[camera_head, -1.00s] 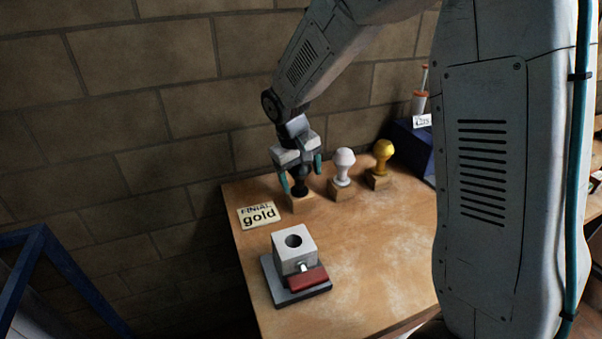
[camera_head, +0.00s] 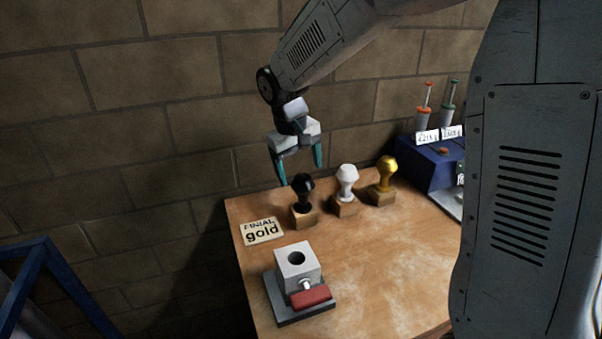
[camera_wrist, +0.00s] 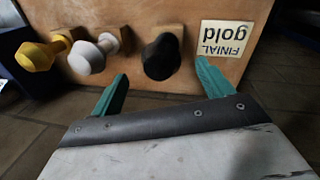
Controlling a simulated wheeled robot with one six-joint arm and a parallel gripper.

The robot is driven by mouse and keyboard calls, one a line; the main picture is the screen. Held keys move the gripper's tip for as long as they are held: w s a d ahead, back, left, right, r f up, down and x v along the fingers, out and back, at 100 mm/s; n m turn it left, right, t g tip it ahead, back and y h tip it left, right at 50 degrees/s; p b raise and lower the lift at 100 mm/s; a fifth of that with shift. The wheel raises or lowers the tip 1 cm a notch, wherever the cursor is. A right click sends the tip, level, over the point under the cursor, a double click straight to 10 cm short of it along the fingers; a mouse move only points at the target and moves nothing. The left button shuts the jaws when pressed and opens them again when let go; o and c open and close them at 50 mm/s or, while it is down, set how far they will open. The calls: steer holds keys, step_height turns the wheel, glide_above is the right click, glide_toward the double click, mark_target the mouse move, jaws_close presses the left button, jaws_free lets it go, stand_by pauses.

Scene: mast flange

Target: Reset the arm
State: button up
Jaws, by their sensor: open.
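My gripper (camera_head: 300,172) is open and empty in the head view, raised above the back left part of the table with its teal fingers apart. The black finial (camera_head: 303,192) stands upright on a wooden block just below the fingers, apart from them. In the wrist view my gripper (camera_wrist: 160,85) shows two spread fingers, with the black finial (camera_wrist: 161,57) beyond and between them. A white finial (camera_head: 347,182) and a gold finial (camera_head: 386,173) stand on their own blocks to its right.
A card reading "FINIAL gold" (camera_head: 262,231) lies on the wooden table (camera_head: 375,265). A grey block with a round hole (camera_head: 297,262) and a red handle (camera_head: 311,296) sits at the front. A blue box (camera_head: 431,168) stands back right. A brick wall is behind.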

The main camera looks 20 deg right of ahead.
stand_by(0.4)
steer(key=s+d+r+m+y, duration=0.1)
steer(key=s+d+r, duration=0.1)
steer(key=s, duration=1.3)
steer(key=s+d+r+m+y, duration=0.1)
steer(key=s+r, duration=0.3)
steer(key=s, duration=1.1)
steer(key=shift+d, duration=0.4)
steer(key=shift+s+d+r+t, duration=0.15)
steer(key=shift+s+r+t, duration=0.1)
steer(key=shift+r+t, duration=0.2)
steer(key=shift+c, duration=0.3)
